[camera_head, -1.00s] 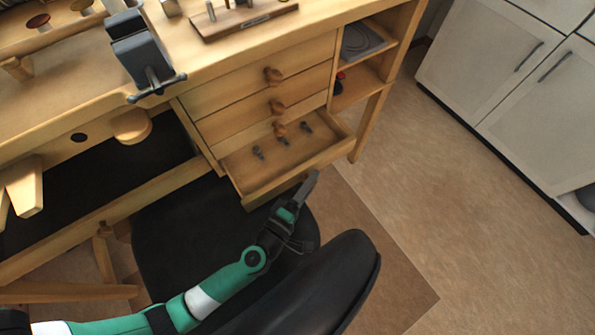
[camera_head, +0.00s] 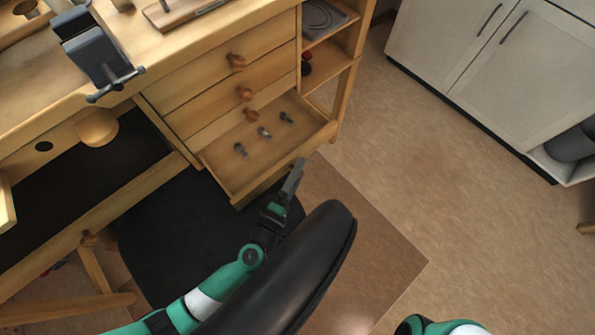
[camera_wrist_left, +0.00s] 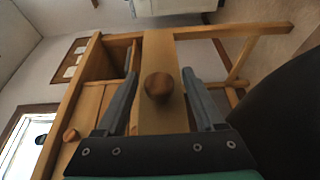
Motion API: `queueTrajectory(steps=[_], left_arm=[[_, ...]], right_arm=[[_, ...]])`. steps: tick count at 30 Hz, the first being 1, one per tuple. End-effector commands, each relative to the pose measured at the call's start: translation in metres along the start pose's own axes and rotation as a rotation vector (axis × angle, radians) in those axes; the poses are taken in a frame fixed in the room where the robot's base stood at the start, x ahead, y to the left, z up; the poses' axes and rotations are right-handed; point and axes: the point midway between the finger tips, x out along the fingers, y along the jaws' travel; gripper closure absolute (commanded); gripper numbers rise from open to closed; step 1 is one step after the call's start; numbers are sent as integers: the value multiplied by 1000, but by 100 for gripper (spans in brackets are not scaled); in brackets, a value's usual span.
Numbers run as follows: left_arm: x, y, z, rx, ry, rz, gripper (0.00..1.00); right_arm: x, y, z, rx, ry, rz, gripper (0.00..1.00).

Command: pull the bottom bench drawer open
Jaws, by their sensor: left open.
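The bottom bench drawer (camera_head: 222,178) stands pulled out in the head view, with three small dark tools lying inside. Three closed drawers with round wooden knobs are above it. My left gripper (camera_head: 294,178) is just in front of the open drawer's front face. In the left wrist view my left gripper (camera_wrist_left: 160,95) is open, and a round wooden knob (camera_wrist_left: 158,87) shows between its two fingers with a gap on each side. The open drawer's own knob is hidden in the head view. My right gripper is not in view.
A black stool seat (camera_head: 290,262) stands close beside my left arm. The wooden bench (camera_head: 165,45) carries a grey vise (camera_head: 98,55). White cabinets (camera_head: 540,80) stand at the right. The floor between bench and cabinets is clear.

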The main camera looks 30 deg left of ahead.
Motion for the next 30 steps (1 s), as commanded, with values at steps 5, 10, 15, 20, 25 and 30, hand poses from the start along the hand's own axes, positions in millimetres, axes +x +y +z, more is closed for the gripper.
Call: queueTrajectory(steps=[5, 10, 15, 20, 25, 30], left_arm=[[-4, 1, 0, 0, 0, 0, 30], [-32, 2, 0, 3, -3, -1, 30], [-74, 2, 2, 3, -7, -4, 30], [-104, 2, 2, 2, -6, -2, 30], [-116, 1, 0, 0, -2, 0, 30], [-116, 0, 0, 0, 0, 1, 30]], right_arm=[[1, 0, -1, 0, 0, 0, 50], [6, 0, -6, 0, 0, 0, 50], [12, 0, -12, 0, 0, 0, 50], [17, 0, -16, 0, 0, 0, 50], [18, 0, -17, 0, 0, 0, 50], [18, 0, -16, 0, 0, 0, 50]])
